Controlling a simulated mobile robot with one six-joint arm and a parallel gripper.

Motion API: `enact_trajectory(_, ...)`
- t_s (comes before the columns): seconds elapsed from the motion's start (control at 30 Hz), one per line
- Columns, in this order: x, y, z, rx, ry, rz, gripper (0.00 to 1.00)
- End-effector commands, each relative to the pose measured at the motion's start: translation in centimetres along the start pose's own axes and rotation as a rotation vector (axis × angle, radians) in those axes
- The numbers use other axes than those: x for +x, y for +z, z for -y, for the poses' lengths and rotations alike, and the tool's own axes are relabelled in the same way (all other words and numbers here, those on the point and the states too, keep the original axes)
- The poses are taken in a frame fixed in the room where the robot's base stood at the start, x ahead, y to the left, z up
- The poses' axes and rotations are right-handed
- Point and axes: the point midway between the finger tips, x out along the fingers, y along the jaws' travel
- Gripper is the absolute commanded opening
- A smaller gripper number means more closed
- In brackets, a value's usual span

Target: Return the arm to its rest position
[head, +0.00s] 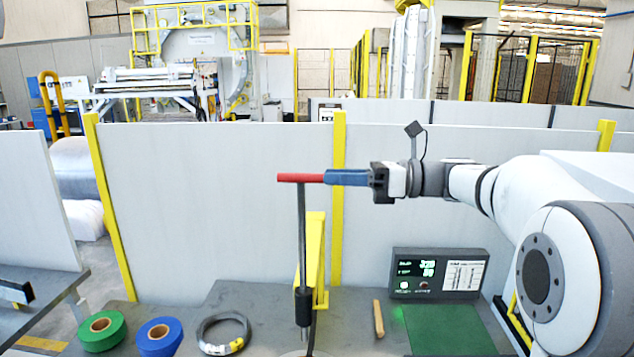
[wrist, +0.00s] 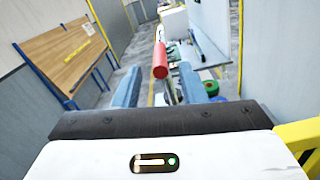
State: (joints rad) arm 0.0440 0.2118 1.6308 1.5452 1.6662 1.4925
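My arm reaches in from the right in the head view, held out level over the bench and pointing left. My gripper (head: 326,177) has blue fingers; the wrist view shows them spread apart with a gap on each side of a red bar (wrist: 160,58). The red bar (head: 298,178) sits at the fingertips, on top of an upright grey rod (head: 302,235) with a dark lower sleeve. In the head view the bar's right end lines up with the fingertips. Nothing is held between the fingers.
The bench carries a green roll (head: 101,346), a blue roll (head: 147,345), a grey coil (head: 210,346), a wooden stick (head: 378,318), a green mat (head: 450,330) and a display box (head: 400,285). A yellow post (head: 316,260) stands behind the rod. Grey panels (head: 220,200) close the back.

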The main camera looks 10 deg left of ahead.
Motion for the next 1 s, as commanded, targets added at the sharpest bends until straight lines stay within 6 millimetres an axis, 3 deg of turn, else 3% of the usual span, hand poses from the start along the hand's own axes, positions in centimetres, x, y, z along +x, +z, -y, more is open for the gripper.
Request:
enact_trajectory(0.17,-1.4,-0.1,0.0,0.001,0.000,0.000,0.38)
enact_trajectory(0.47,-1.4,0.0,-0.1,-0.001,0.000,-0.003,0.38)
enact_trajectory(0.57,-1.2,-0.9,-0.5,-0.027,-0.013,-0.040,0.38)
enact_trajectory(0.67,-1.0,-3.4,-1.6,-0.104,-0.043,-0.148,0.38)
enact_trajectory(0.77,-1.2,-7.9,-3.5,-0.247,-0.064,-0.341,0.38)
enact_trajectory(0.87,-2.5,-13.6,-6.2,-0.446,-0.038,-0.589,0.38)
enact_trajectory(1.0,-6.1,-20.9,-10.2,-0.749,0.111,-0.934,0.38)
